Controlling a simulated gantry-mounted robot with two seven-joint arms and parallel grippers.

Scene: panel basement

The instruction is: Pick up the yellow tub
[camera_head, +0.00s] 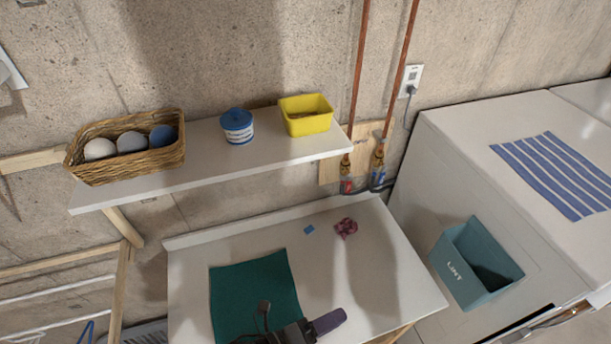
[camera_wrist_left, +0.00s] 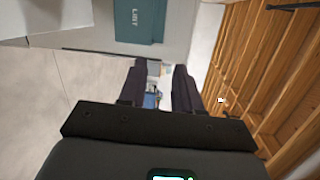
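The yellow tub (camera_head: 306,126) stands upright on the right end of the white wall shelf (camera_head: 205,168). My left gripper (camera_head: 333,319) is at the bottom edge of the head view, over the lower white table, well below and in front of the tub. In the left wrist view its two dark fingers (camera_wrist_left: 160,68) are apart, with nothing held between them. The tub is not seen in the left wrist view. My right gripper is in neither view.
A blue-and-white lidded container (camera_head: 238,131) stands left of the tub; a wicker basket (camera_head: 125,165) holds balls farther left. Copper pipes (camera_head: 360,65) run beside the shelf's right end. The table holds a green cloth (camera_head: 250,290) and a pink item (camera_head: 346,228). A teal LINT bin (camera_head: 462,275) is right.

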